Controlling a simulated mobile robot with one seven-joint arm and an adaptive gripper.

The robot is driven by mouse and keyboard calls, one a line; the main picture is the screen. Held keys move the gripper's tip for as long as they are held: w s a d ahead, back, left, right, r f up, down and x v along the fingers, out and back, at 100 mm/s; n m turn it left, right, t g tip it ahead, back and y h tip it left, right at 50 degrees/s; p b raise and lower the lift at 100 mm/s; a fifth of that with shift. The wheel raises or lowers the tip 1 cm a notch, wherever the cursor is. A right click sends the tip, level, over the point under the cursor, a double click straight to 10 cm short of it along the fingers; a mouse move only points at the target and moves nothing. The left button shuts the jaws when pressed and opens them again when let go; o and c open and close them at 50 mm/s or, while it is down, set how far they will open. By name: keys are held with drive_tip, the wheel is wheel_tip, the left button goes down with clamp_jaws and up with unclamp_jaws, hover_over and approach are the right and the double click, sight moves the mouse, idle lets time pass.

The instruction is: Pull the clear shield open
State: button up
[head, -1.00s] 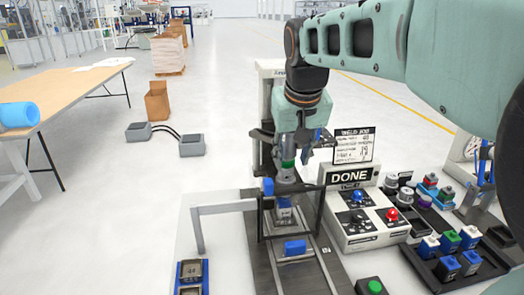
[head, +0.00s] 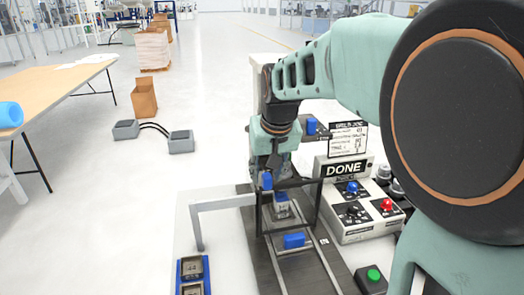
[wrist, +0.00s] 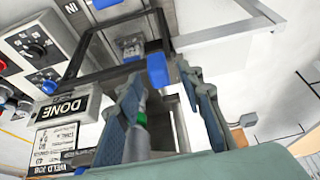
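The shield is a black-framed panel (head: 290,184) standing over the dark rail fixture; its clear pane is hard to make out. A blue knob (head: 266,180) sits at its upper left corner. In the wrist view the black frame (wrist: 112,73) crosses the upper left, with the blue knob (wrist: 157,71) at its corner. My gripper (head: 273,172) is just behind the knob in the head view. In the wrist view my gripper (wrist: 160,76) is open, with one finger on each side of the knob. Contact cannot be told.
A DONE control box (head: 345,168) with knobs stands right of the fixture. A grey bar stand (head: 222,203) is on the left. Blue-edged trays (head: 191,268) lie at front left, and a green button (head: 373,275) at front right. A blue block (head: 294,240) sits on the rail.

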drive_tip(key=shift+x, duration=0.75)
clamp_jaws()
